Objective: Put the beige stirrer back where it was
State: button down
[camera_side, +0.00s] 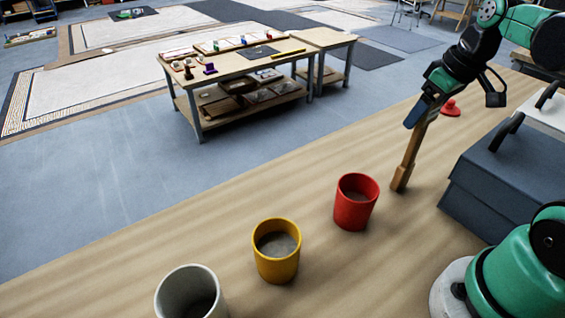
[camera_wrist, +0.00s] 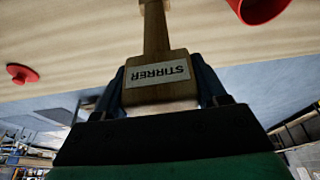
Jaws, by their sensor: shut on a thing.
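The stirrer (camera_side: 411,158) is a tan-brown wooden stick with a wider block at its lower end in the side view. My gripper (camera_side: 421,112) is shut on its upper end and holds it nearly upright, slightly tilted. Its lower end is right of the red cup (camera_side: 354,206), apart from it; I cannot tell whether it touches the table. In the wrist view the stirrer's handle (camera_wrist: 157,92) sits between my fingers, with a label reading STIRRER upside down. A yellow cup (camera_side: 277,252) and a white cup (camera_side: 190,294) stand further left, each with greyish contents.
A red knobbed lid (camera_side: 451,108) lies on the wooden table (camera_side: 120,272) behind the stirrer. A dark blue box (camera_side: 500,190) with a black handle stands at the right. The table between the cups and its far edge is clear.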

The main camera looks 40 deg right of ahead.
jog(key=shift+f, duration=0.15)
jog(key=shift+c, duration=0.2)
grip_release()
jog(key=v, duration=1.2)
jog(key=w+a+f+t, duration=0.3)
jog(key=w+a+f, duration=0.2)
jog(key=a+f, duration=0.5)
jog(key=shift+x, duration=0.85)
